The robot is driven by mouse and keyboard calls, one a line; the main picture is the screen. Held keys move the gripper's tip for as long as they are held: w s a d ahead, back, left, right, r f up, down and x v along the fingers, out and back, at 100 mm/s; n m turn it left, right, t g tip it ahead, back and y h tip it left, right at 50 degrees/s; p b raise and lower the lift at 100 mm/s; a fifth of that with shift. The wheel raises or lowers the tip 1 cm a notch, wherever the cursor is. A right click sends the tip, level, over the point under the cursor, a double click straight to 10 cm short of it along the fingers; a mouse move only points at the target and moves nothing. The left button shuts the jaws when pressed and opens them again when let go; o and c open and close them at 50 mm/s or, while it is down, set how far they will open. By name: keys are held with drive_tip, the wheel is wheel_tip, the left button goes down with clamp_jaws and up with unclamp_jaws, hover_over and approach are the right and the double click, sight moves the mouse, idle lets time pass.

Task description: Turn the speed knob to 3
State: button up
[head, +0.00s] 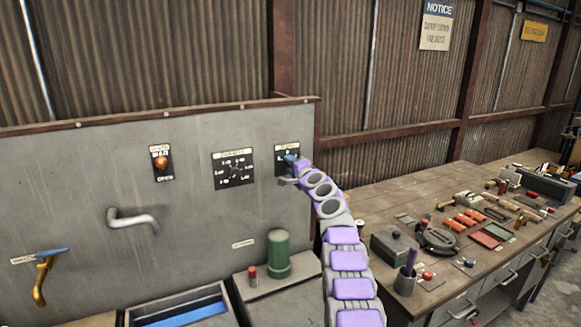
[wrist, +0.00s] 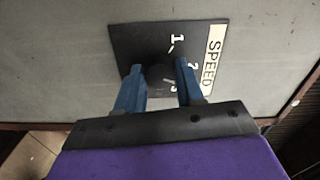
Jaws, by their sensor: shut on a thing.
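The speed knob (wrist: 159,74) is a dark round knob on a black plate (wrist: 140,42) marked SPEED, with the numbers 1, 2 and 3 along its right side in the wrist view. My gripper (wrist: 160,80) has its two blue fingers on either side of the knob and is shut on it. In the head view my gripper (head: 288,168) reaches the speed plate (head: 284,151) at the panel's right end and covers most of it. The knob's pointer is not clear, so I cannot tell its setting.
The grey panel (head: 80,190) also carries an orange knob (head: 161,162), a second dial plate (head: 234,168), a bent grey handle (head: 133,219) and a yellow-and-blue lever (head: 44,270). A green cylinder (head: 278,254) stands below. A cluttered workbench (head: 380,200) is at right.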

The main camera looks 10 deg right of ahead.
drive_tip(key=shift+d+f+m+p, duration=0.1)
drive_tip(key=shift+m+p, duration=0.35)
drive_tip(key=shift+m, duration=1.4)
drive_tip(key=shift+f+m+p, duration=0.1)
drive_tip(key=shift+m+p, duration=0.35)
drive_tip(key=shift+m, duration=1.4)
drive_tip(key=shift+f, duration=0.1)
drive_tip(key=o, duration=1)
drive_tip(key=shift+w, duration=0.1)
drive_tip(key=shift+o, duration=0.2)
drive_tip(key=shift+r, duration=0.2)
drive_tip(key=shift+b, duration=0.3)
